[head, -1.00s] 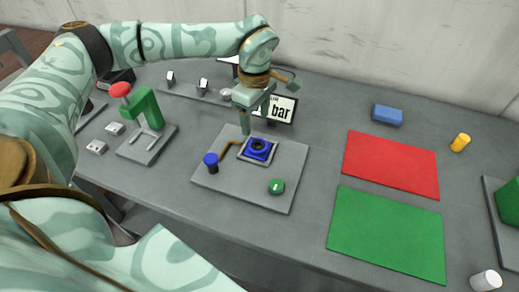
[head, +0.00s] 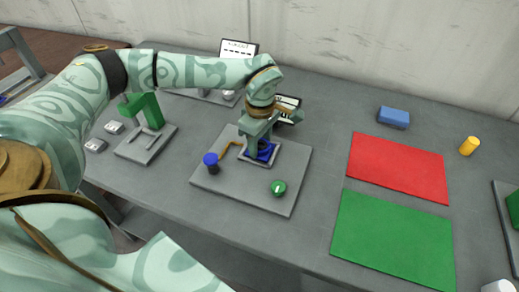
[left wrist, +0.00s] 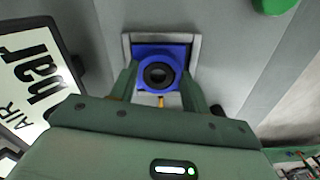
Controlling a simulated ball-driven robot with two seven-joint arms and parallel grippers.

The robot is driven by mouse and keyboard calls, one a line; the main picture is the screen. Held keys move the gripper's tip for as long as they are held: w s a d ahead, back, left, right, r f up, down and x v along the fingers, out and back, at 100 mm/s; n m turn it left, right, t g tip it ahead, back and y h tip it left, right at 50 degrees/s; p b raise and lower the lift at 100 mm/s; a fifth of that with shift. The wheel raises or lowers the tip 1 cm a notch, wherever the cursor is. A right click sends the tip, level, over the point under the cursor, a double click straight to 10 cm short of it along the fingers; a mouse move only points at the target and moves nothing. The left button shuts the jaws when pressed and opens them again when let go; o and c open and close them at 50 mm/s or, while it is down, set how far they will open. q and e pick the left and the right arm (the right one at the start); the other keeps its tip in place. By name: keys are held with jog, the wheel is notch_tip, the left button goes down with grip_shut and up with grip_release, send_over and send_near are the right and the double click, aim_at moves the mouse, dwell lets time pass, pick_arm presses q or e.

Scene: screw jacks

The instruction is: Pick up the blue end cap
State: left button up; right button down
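The blue end cap (head: 264,152) is a squarish blue block with a black ring at its centre. It sits in a grey square nest (head: 282,154) on the grey fixture plate (head: 240,190), partly hidden by my left gripper in the head view. In the left wrist view the cap (left wrist: 151,54) is clear, its ring facing up. My left gripper (left wrist: 160,72) points down over it with its fingers apart, one on each side of the cap. Whether the fingers touch it I cannot tell. My right gripper is not in view.
A pressure display (left wrist: 32,85) stands close behind. A green press (head: 146,112) is to the left; red (head: 398,165) and green (head: 392,235) mats lie to the right.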

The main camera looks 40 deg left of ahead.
pick_arm(q)
jog(key=shift+w, duration=0.1)
jog(key=shift+c, duration=1.1)
jog(key=shift+r, duration=0.1)
